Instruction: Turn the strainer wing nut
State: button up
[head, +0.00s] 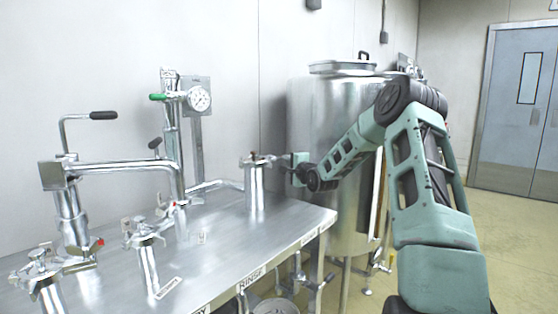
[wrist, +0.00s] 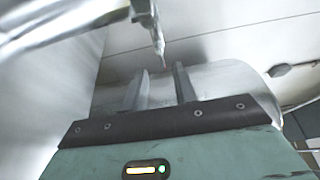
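An upright metal cylinder (head: 255,188), which looks like the strainer, stands at the back right of the steel table. A clamp with a small wing nut (head: 272,158) sits at its top right; the nut's details are too small to tell. My gripper (head: 283,161) reaches in from the right, close beside that clamp. In the wrist view my gripper (wrist: 160,84) has its two fingers apart with nothing visible between them. A blurred metal piece (wrist: 148,20), perhaps the wing nut or its bolt, hangs just beyond the fingertips. I cannot tell whether it touches them.
The steel table (head: 215,250) carries several other pipe fittings and clamps at left. A large steel tank (head: 315,115) stands close behind my arm. Floor is free at right, before the door (head: 517,105).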

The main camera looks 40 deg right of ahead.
aim_at(276, 158)
jog(key=x, duration=0.6)
jog(key=shift+w+p, duration=0.3)
jog(key=shift+w, duration=0.05)
jog(key=shift+d, duration=0.1)
grip_shut()
